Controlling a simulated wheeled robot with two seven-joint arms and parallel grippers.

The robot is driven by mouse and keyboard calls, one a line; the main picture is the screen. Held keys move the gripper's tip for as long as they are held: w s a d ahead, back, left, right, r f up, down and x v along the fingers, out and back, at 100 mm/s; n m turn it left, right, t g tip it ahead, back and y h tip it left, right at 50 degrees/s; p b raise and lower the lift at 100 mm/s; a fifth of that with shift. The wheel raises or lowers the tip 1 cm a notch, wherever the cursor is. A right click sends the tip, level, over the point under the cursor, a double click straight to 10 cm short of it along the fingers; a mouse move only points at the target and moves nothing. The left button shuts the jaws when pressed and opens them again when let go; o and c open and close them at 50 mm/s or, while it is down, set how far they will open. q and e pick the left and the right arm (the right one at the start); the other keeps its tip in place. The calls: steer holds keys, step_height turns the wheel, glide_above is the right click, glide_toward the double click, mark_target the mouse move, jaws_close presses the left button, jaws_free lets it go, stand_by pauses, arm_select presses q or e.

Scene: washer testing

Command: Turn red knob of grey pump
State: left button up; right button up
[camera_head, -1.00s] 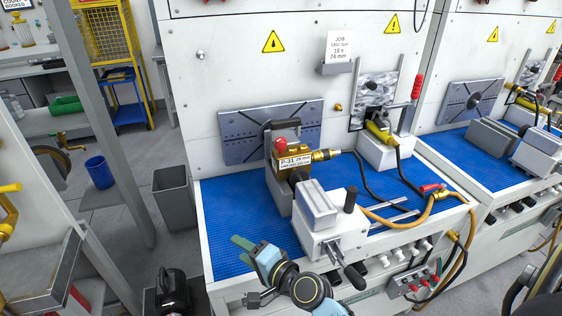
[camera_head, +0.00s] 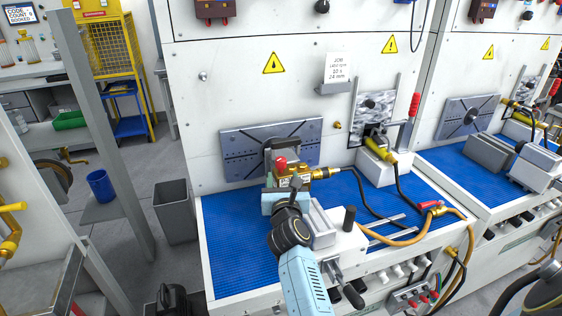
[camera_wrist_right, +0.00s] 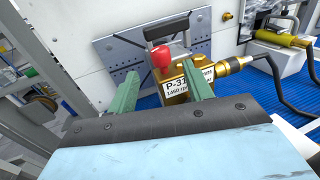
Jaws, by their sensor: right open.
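The red knob (camera_head: 281,162) sits on top of a pump (camera_head: 318,172) that looks brass-gold, not grey, with a white P-31 label. The pump is held in the fixture on the blue mat. In the wrist view the red knob (camera_wrist_right: 161,57) shows beyond and between the two green fingers, with the pump's label (camera_wrist_right: 180,88) just below it. My right gripper (camera_wrist_right: 161,88) is open and empty, its fingers pointing at the pump and apart from the knob. In the head view the gripper (camera_head: 287,200) is in front of the pump and hides its lower part. My left gripper is out of view.
A grey slotted plate (camera_head: 240,146) stands behind the pump. Hoses and a red-handled valve (camera_head: 430,206) lie farther right. The blue mat (camera_head: 232,240) is clear on the left.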

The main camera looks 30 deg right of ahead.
mark_target(281, 164)
steer(key=b+x, duration=0.2)
steer(key=x, duration=0.7)
steer(key=shift+f, duration=0.1)
steer(key=c, duration=1)
steer(key=shift+o, duration=0.2)
